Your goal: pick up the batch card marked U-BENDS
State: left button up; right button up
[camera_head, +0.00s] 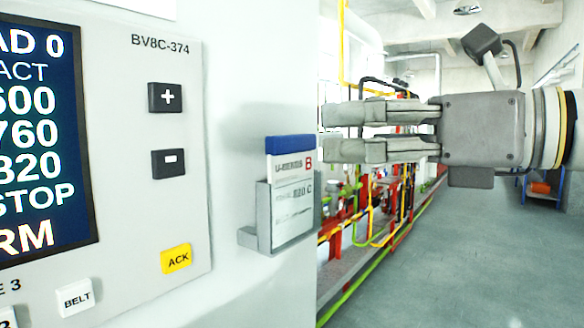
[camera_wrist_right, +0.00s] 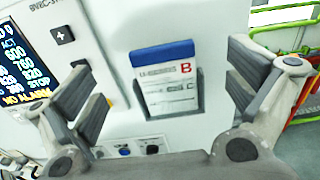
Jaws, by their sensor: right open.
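The batch card (camera_head: 290,160) has a blue top band and a white body with small print that seems to read U-BENDS and a red B. It stands upright in a grey holder (camera_head: 264,230) on the pale panel, its lower part behind the holder's front. In the right wrist view the card (camera_wrist_right: 165,80) sits between the two fingers. My right gripper (camera_head: 327,131) is open and empty, its fingertips pointing left, to the right of and slightly above the card in the head view. The fingers do not appear to touch the card. My left gripper is not in view.
A control panel with a screen (camera_head: 40,130), plus and minus keys, a yellow ACK button (camera_head: 177,259) and a BELT button (camera_head: 76,297) is left of the holder. Red, yellow and green pipework (camera_head: 390,200) runs behind. The floor (camera_head: 470,260) at right is clear.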

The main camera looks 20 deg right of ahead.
aim_at(298, 139)
jog(key=p+x, duration=0.1)
jog(key=x, duration=0.1)
jog(key=p+x, duration=0.1)
jog(key=x, duration=0.1)
jog(key=p+x, duration=0.1)
jog(key=x, duration=0.1)
jog(key=shift+f, duration=0.3)
jog(key=shift+w+a+f, duration=0.1)
jog(key=shift+w+a, duration=0.15)
jog(key=shift+w, duration=0.05)
jog(key=shift+s+d, duration=0.1)
jog(key=c, duration=0.5)
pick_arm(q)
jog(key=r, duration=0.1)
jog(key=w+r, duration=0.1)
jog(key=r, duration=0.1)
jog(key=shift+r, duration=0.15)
pick_arm(e)
jog(key=c, duration=0.5)
